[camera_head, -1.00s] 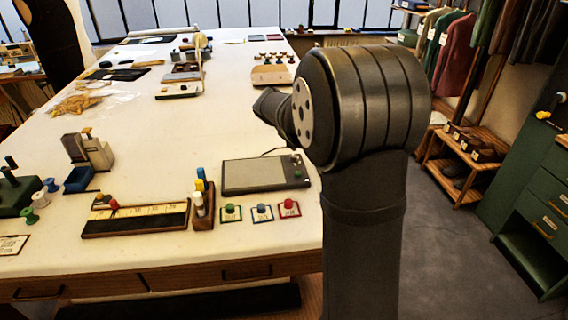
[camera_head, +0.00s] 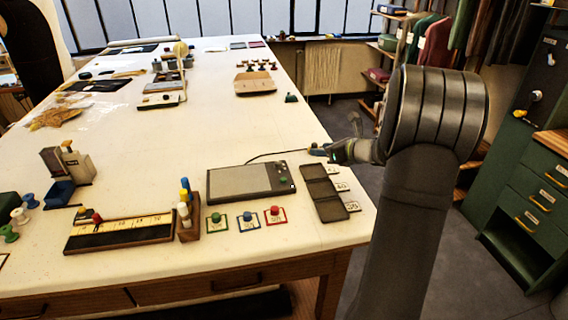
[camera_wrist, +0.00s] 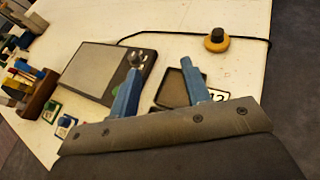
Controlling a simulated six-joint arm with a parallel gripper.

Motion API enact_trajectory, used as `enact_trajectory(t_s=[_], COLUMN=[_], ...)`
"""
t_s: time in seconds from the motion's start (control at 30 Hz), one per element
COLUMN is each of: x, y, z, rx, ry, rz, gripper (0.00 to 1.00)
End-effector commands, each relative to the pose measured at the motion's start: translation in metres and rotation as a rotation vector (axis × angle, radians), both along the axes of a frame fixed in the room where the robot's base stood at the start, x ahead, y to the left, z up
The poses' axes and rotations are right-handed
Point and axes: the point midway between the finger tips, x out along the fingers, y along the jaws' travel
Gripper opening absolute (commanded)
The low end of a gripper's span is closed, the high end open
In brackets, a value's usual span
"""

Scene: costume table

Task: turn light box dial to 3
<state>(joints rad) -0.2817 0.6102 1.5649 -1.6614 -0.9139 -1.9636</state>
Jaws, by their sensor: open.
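The light box (camera_head: 237,182) is a flat grey panel in a dark frame, lying near the table's right front. In the head view my gripper (camera_head: 338,151) is right of and beyond the light box, above the table's right edge.
A dark compartment tray (camera_head: 324,193) lies right of the light box. Green, blue and red knobs on cards (camera_head: 246,219) and a wooden bottle rack (camera_head: 188,229) stand in front. A yellow puck with a black top (camera_wrist: 217,41) sits by the black cord.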

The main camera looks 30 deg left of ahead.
Motion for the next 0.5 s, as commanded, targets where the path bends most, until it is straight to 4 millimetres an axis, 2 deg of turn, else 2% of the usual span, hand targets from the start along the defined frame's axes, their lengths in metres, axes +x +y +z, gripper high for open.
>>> enact_trajectory(t_s=[0.1,0.27,0.37,0.5], x=[-0.018,-0.034,-0.037,-0.038], y=[-0.023,-0.038,-0.037,-0.022], z=[-0.007,-0.010,-0.012,-0.017], rx=[0.003,0.015,0.017,0.018], ry=[-0.035,-0.059,-0.063,-0.063], rz=[0.144,0.255,0.276,0.279], gripper=[0.44,0.44,0.44,0.44])
